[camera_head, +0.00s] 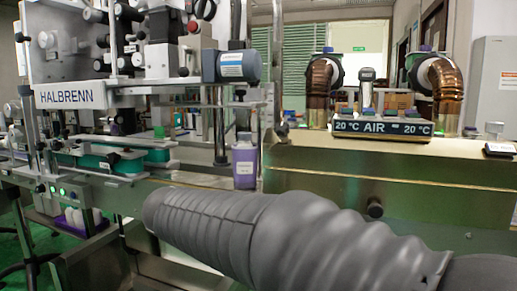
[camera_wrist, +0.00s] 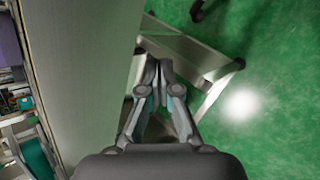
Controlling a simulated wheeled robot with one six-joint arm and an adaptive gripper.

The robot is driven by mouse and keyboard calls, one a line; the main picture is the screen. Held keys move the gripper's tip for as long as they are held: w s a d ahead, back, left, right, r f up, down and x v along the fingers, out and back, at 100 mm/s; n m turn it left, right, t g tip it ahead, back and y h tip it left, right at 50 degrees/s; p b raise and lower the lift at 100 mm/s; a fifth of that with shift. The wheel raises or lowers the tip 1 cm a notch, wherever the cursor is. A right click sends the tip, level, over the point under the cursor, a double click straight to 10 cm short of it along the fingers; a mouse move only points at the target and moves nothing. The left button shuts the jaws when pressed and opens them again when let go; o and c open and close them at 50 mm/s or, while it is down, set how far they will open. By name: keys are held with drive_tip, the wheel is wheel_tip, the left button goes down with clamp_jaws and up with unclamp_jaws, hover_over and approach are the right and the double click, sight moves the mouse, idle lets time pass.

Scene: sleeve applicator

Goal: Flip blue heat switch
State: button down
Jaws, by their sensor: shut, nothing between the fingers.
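A dark control box (camera_head: 382,127) reading "20 °C AIR 20 °C" sits on the metal housing at the right in the head view. Small switches line its top edge, too small for me to tell which is the blue heat switch. My gripper (camera_wrist: 158,66) shows in the wrist view with its fingers together and nothing between them. It points down past a metal panel toward the green floor, touching no switch. In the head view only my grey ribbed arm shows, and the gripper is hidden.
Copper ducts (camera_head: 319,82) (camera_head: 446,88) stand behind the box, each with a bluish cap on top. A purple bottle (camera_head: 244,166) stands on the conveyor left of the housing (camera_head: 330,157). The HALBRENN machine (camera_head: 71,97) fills the left. A metal frame (camera_wrist: 190,50) stands on the floor below.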

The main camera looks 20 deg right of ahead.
drive_tip(key=s+d+f+m+y, duration=0.2)
drive_tip(key=s+f+m, duration=0.1)
drive_tip(key=s, duration=0.4)
drive_tip(key=s+d+f+m+y, duration=0.2)
drive_tip(key=s+f+m, duration=0.1)
drive_tip(key=s+m, duration=0.3)
drive_tip(key=s+d+f+m+y, duration=0.2)
drive_tip(key=s+m, duration=0.3)
drive_tip(key=s, duration=0.5)
drive_tip(key=shift+s+d+f+g, duration=0.15)
drive_tip(key=shift+f+g, duration=0.25)
drive_tip(key=shift+f, duration=0.35)
